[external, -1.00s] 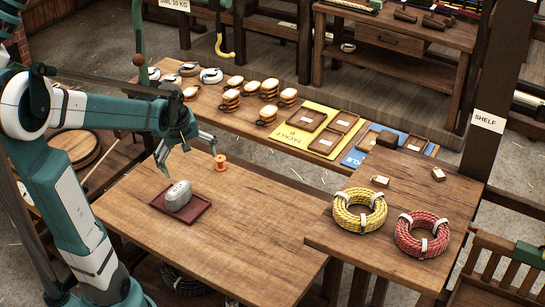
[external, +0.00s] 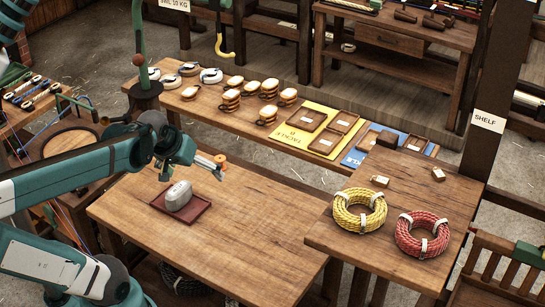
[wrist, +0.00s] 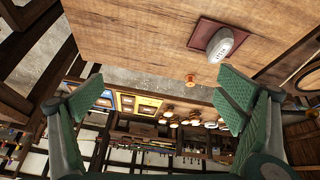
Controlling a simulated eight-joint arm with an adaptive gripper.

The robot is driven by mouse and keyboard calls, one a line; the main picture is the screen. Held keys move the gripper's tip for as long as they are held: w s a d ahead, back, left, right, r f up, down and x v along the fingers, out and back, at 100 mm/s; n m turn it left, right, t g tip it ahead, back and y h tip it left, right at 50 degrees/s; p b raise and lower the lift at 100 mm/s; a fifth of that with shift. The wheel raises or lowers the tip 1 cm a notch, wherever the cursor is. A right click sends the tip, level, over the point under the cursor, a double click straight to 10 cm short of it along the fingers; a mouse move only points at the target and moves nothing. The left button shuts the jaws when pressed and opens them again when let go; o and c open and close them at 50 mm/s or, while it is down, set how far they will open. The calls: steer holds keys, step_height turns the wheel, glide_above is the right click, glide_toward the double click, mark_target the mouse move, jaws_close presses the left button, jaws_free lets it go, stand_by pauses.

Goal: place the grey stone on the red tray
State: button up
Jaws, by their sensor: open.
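The grey stone (external: 178,195), a rounded block with small dark marks, rests on the dark red tray (external: 200,211) on the wooden table.
An orange spool (external: 220,159) stands beyond the tray, close to my gripper in the picture. A yellow rope coil (external: 360,222) and a red rope coil (external: 409,239) lie on the right table. The front and right of the main table are clear.

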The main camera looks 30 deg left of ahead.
steer(key=shift+s+d+r+m+t, duration=0.15)
steer(key=shift+s+d+m+t, duration=0.1)
steer(key=shift+s+d+m, duration=0.45)
steer(key=shift+s+d+r+m+t, duration=0.15)
steer(key=shift+s+d+m+t, duration=0.1)
steer(key=shift+s+d+m, duration=0.45)
steer(key=shift+a, duration=0.15)
